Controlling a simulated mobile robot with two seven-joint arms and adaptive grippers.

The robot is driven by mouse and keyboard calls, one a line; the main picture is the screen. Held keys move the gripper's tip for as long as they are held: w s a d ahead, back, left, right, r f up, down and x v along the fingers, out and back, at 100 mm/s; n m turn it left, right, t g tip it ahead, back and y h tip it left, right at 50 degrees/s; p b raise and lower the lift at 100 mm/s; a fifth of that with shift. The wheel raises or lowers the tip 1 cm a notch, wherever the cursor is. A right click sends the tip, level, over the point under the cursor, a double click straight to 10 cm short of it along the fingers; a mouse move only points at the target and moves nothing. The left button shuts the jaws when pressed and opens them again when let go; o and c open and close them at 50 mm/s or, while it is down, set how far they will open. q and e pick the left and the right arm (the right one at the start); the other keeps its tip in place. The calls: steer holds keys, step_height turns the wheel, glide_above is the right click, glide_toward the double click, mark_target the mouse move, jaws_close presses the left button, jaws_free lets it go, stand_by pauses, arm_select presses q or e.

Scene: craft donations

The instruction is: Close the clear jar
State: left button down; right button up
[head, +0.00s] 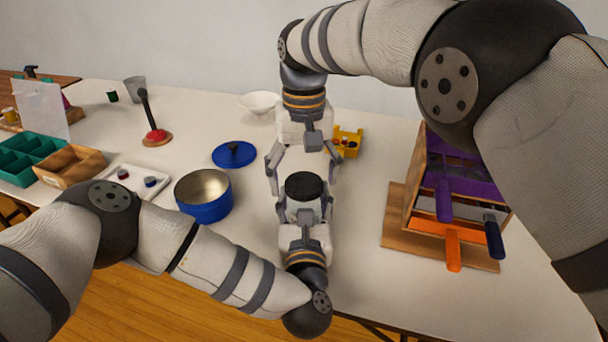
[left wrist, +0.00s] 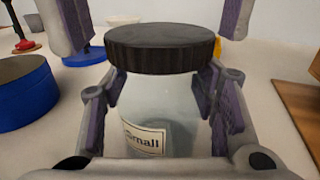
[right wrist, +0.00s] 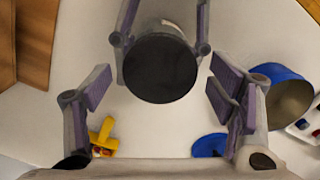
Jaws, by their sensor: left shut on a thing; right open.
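The clear jar (left wrist: 158,112) stands upright with a label reading "Small". Its black lid (head: 305,186) sits level on the jar's mouth, also seen in the left wrist view (left wrist: 160,48) and from above in the right wrist view (right wrist: 160,68). I cannot tell whether it is screwed tight. My left gripper (head: 304,212) is shut on the jar's body below the lid, a finger on each side. My right gripper (head: 303,168) is open and empty, pointing down above the lid. Its fingers (right wrist: 160,95) are spread wide, apart from the lid.
A blue pot (head: 204,197) stands left of the jar, with its blue lid (head: 234,154) behind it. A yellow holder (head: 347,141) and white bowl (head: 260,102) are farther back. A wooden rack (head: 440,254) with coloured handles stands at the right. The table front between is clear.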

steer(key=shift+r, duration=0.1)
steer(key=shift+r, duration=2.2)
steer(key=shift+c, duration=0.2)
steer(key=n, duration=0.1)
steer(key=r+n, duration=0.1)
steer(key=n, duration=0.1)
steer(key=shift+a+n, duration=0.2)
steer(key=shift+n, duration=0.1)
steer(key=n, duration=0.3)
steer(key=shift+s+r, duration=0.1)
steer(key=shift+r, duration=0.25)
steer(key=n, duration=0.2)
steer(key=r+n, duration=0.1)
steer(key=n, duration=0.2)
steer(key=shift+d+r+n, duration=0.2)
steer(key=shift+r+n, duration=0.2)
